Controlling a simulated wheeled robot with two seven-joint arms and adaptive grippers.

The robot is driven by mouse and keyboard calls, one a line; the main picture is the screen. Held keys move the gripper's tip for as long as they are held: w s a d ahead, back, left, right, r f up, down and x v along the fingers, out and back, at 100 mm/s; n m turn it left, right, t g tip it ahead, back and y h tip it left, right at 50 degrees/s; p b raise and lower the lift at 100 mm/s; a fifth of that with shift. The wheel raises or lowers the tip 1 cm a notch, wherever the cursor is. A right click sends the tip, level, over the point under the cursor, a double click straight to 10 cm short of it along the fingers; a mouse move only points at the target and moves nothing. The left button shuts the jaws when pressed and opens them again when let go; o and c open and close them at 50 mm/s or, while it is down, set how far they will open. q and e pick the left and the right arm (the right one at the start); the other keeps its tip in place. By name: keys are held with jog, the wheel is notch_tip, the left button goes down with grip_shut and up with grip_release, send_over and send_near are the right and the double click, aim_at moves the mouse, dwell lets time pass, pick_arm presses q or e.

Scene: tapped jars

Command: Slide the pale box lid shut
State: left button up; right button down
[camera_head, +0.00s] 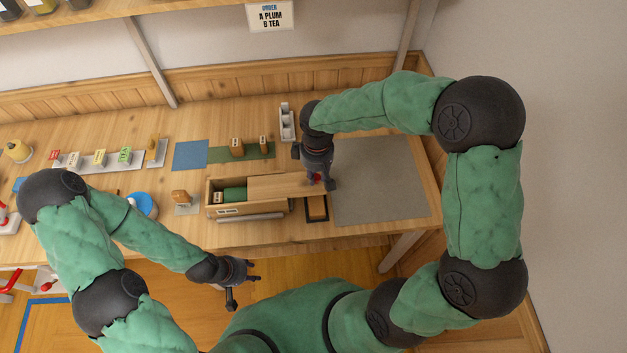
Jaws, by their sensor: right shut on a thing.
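The wooden box (250,210) sits near the front edge of the counter. Its pale lid (278,186) covers the right part of the box and reaches past its right end. The left part of the box is uncovered and shows green and pale items inside. My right gripper (319,182) points down at the lid's right end, shut on a small red part there that is mostly hidden by the fingers. My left gripper (240,284) hangs in front of the counter, away from the box, with its fingers apart and empty.
A grey mat (385,180) lies clear to the right. A small dark-edged tray (316,209) sits by the box's right end. Behind the box are a green mat (222,154) with wooden blocks and a blue mat (190,155). A wooden block on a stand (182,200) is at left.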

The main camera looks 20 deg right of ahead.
jog(key=shift+w+a+f, duration=0.1)
jog(key=shift+w+a, duration=0.1)
jog(key=shift+a, duration=0.7)
jog(key=shift+w+a, duration=0.15)
jog(key=shift+a, duration=0.8)
jog(key=shift+w+a, duration=0.2)
jog(key=shift+a, duration=0.6)
jog(key=shift+w+a, duration=0.2)
jog(key=shift+a, duration=0.65)
jog(key=shift+w+a, duration=0.2)
jog(key=shift+a, duration=0.75)
jog(key=shift+w+a, duration=0.25)
jog(key=shift+a, duration=0.8)
jog(key=c, duration=1.1)
grip_release()
